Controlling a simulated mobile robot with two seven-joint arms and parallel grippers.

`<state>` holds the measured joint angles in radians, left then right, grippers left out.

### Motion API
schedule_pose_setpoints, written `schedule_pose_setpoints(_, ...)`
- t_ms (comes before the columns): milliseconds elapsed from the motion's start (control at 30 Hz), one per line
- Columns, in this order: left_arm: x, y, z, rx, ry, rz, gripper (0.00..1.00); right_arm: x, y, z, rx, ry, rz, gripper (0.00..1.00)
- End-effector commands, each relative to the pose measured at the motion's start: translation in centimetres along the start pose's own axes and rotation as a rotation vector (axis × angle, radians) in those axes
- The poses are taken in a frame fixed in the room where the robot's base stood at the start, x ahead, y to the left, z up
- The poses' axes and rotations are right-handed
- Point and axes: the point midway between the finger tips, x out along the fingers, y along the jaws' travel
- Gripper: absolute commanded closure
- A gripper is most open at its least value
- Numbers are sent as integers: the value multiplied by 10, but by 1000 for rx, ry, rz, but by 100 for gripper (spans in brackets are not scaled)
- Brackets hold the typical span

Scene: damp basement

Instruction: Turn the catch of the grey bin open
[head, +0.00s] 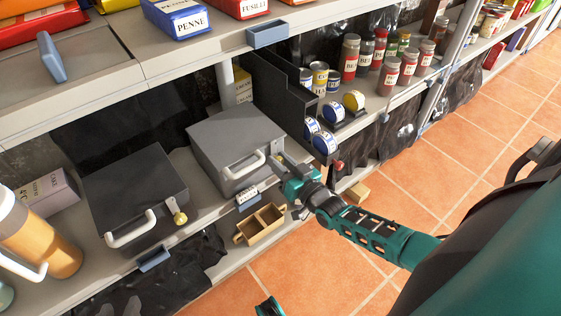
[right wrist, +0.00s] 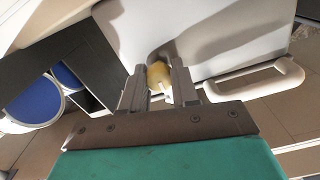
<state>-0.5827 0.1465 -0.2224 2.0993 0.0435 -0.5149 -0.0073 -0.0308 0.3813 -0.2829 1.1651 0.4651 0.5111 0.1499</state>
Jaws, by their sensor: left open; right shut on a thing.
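The grey bin (head: 225,130) stands on the middle shelf, its white handle (head: 243,166) on the front. It also fills the upper part of the right wrist view (right wrist: 215,35). My right gripper (head: 281,166) is at the right end of the bin's front. In the right wrist view its fingers (right wrist: 160,88) are shut around the yellow catch (right wrist: 158,76), which has a small white piece on it. The catch is hidden behind the gripper in the head view. A teal part of my left gripper (head: 268,307) shows at the bottom edge; it is open and apart from the bin.
A black bin (head: 130,185) with a white handle and brass catch stands left of the grey one. Cans (head: 325,141) lie in a black rack to the right. Tiled floor is free in front.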

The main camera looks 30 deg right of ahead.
Motion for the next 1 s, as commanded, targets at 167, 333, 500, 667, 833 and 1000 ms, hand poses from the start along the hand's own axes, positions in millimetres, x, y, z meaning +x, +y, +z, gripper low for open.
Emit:
schedule_pose_setpoints(167,0,0,1,0,-1,0,57,0,0,0,0,0,0,100)
schedule_pose_setpoints(333,0,0,0,0,-2,0,57,0,0,0,-9,0,0,100)
schedule_pose_setpoints(500,-2,0,-1,0,-2,-1,57,0,-1,0,-59,0,0,100)
schedule_pose_setpoints(667,-3,0,-2,0,-4,-3,57,0,-1,-1,-152,-1,1,100)
schedule_pose_setpoints(833,-5,-2,-1,0,-8,-6,57,0,-1,-1,-297,-1,1,100)
schedule_pose_setpoints(1000,-6,-3,-2,2,-4,-9,57,0,-2,0,-459,-1,1,100)
